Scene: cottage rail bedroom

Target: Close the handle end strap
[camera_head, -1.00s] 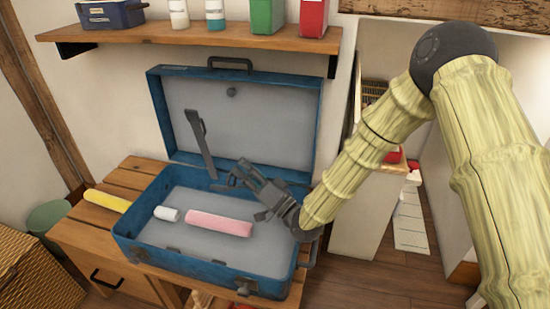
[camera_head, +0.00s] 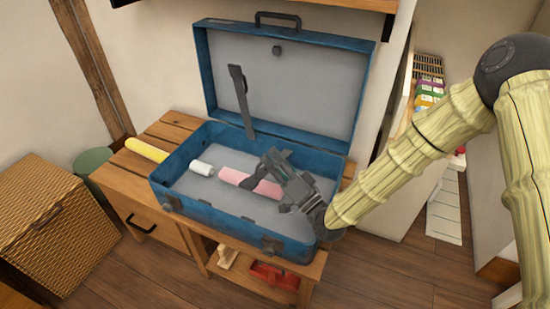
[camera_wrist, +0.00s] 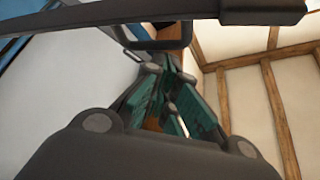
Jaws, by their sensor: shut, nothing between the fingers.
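A dark grey strap (camera_head: 242,102) stands up at a slight tilt inside the open blue case (camera_head: 222,215), near the hinge side, with its wider end up. A dark bar (camera_wrist: 262,11) with a loop beneath it crosses the top of the wrist view; it looks like this strap seen close. My gripper (camera_head: 258,170) is inside the case's opening, right of and below the strap in the head view. It is shut and empty, apart from the strap as far as I can tell. The fingers also show in the wrist view (camera_wrist: 165,85).
A pink roll (camera_head: 235,177), partly behind my gripper, and a white cylinder (camera_head: 201,168) lie in the case. The raised lid (camera_head: 325,85) stands behind. A yellow roll (camera_head: 147,150) lies on the wooden bench (camera_head: 172,131), left of the case. A wicker basket (camera_head: 45,220) stands at left.

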